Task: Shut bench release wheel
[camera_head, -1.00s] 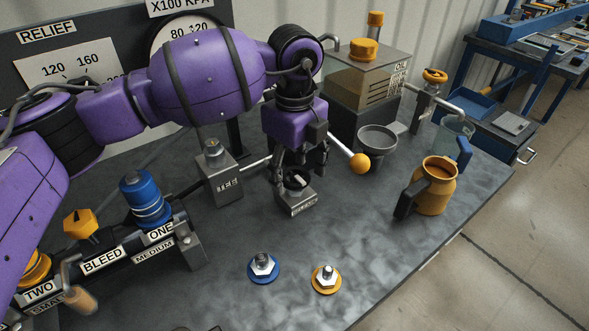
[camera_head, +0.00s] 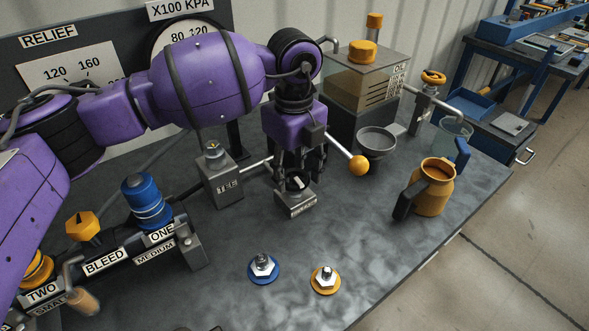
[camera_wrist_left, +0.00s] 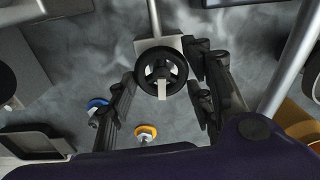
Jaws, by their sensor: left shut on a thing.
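The bench release wheel is a small black handwheel (camera_head: 298,184) with a pale pointer mark, on a grey labelled block (camera_head: 296,206) at the middle of the bench. It also shows in the left wrist view (camera_wrist_left: 162,72), with its spokes and the pale pointer. My left gripper (camera_head: 300,178) points down over the wheel, its black fingers (camera_wrist_left: 165,85) on either side of it, shut on its rim. The fingers partly hide the wheel in the head view. My right gripper does not show.
A lever with a yellow ball (camera_head: 359,165) stands just right of my left gripper. A TEE block (camera_head: 222,180) stands close on the left. A funnel (camera_head: 376,142) and a yellow jug (camera_head: 434,188) are to the right. Blue (camera_head: 263,268) and yellow (camera_head: 326,279) couplers stand in front.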

